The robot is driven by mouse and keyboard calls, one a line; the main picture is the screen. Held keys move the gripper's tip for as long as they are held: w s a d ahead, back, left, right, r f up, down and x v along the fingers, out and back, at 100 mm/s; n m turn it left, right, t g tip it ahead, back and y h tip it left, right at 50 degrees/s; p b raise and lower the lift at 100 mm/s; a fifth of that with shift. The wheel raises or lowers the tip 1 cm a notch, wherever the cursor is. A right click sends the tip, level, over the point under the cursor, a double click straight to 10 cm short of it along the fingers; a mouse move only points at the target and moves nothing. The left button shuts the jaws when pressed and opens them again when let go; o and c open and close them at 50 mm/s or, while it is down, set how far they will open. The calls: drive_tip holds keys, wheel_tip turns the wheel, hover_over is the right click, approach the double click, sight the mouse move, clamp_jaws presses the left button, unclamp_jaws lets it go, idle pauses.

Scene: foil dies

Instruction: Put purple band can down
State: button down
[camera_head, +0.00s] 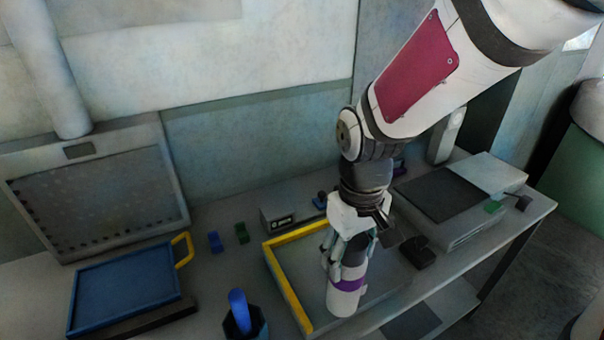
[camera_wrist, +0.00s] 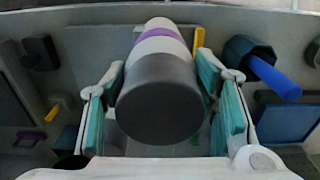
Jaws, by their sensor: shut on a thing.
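The purple band can (camera_head: 346,290) is white with a purple band and a dark grey end. My gripper (camera_head: 347,252) is shut on its upper part and holds it roughly upright over the front of the yellow-edged tray (camera_head: 288,283). In the wrist view the can (camera_wrist: 160,80) lies between the two teal-padded fingers of my gripper (camera_wrist: 164,95), its dark end facing the camera. I cannot tell whether its lower end touches the surface below.
A dark cup with a blue handle (camera_head: 238,304) stands left of the tray. A blue panel (camera_head: 125,285) with a yellow handle lies further left. Small blue and green blocks (camera_head: 241,232) sit behind. A grey box (camera_head: 452,205) stands at right, near the table's edge.

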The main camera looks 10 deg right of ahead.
drive_tip(key=w+f, duration=0.4)
drive_tip(key=w, duration=0.1)
drive_tip(key=shift+w+a, duration=0.2)
drive_tip(key=shift+a, duration=0.1)
drive_tip(key=shift+f, duration=0.2)
drive_tip(key=c, duration=0.6)
unclamp_jaws()
drive_tip(key=shift+r, duration=0.1)
